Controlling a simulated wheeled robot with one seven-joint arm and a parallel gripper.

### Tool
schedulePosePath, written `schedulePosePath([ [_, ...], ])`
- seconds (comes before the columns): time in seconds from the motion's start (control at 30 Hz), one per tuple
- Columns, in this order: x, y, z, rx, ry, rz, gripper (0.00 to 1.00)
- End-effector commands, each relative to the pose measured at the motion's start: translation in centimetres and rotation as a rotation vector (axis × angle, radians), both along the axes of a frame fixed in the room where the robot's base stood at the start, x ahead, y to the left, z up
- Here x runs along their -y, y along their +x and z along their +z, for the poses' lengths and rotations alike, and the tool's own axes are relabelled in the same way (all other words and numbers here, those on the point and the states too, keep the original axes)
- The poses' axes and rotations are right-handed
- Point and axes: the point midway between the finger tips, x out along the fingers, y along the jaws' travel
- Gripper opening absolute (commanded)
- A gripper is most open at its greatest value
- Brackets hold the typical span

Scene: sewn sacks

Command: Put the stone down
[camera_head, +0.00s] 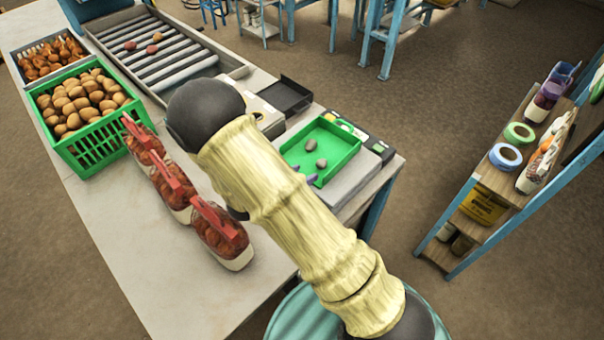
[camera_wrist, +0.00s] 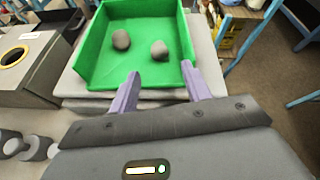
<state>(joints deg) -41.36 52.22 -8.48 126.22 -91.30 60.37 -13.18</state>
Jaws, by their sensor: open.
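Two grey stones lie apart on the floor of a green tray (camera_head: 345,142). In the head view one stone (camera_head: 310,144) lies farther back and the other stone (camera_head: 321,163) lies nearer my gripper. In the wrist view they show as a left stone (camera_wrist: 121,39) and a right stone (camera_wrist: 159,49). My gripper (camera_wrist: 162,84) is open, with its two purple fingers apart and nothing between them. The fingertips are at the tray's near, open side, short of both stones. In the head view my arm hides most of my gripper.
The tray sits on a grey scale (camera_head: 352,182) at the table's right end. Several red-clipped sacks (camera_head: 222,238) stand left of my arm. A green crate (camera_head: 95,140) of potatoes and a roller conveyor (camera_head: 150,50) are farther left. A black tray (camera_head: 286,95) lies behind the scale.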

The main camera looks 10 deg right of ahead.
Motion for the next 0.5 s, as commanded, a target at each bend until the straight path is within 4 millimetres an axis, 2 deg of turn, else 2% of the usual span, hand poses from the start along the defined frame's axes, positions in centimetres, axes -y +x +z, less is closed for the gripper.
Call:
schedulePosePath([
  [0.27,0.4,-0.1,0.2,0.003,0.011,-0.021,0.48],
  [0.37,1.6,-1.0,0.8,0.012,0.06,-0.103,0.48],
  [0.5,4.7,-3.7,2.2,0.046,0.211,-0.35,0.48],
])
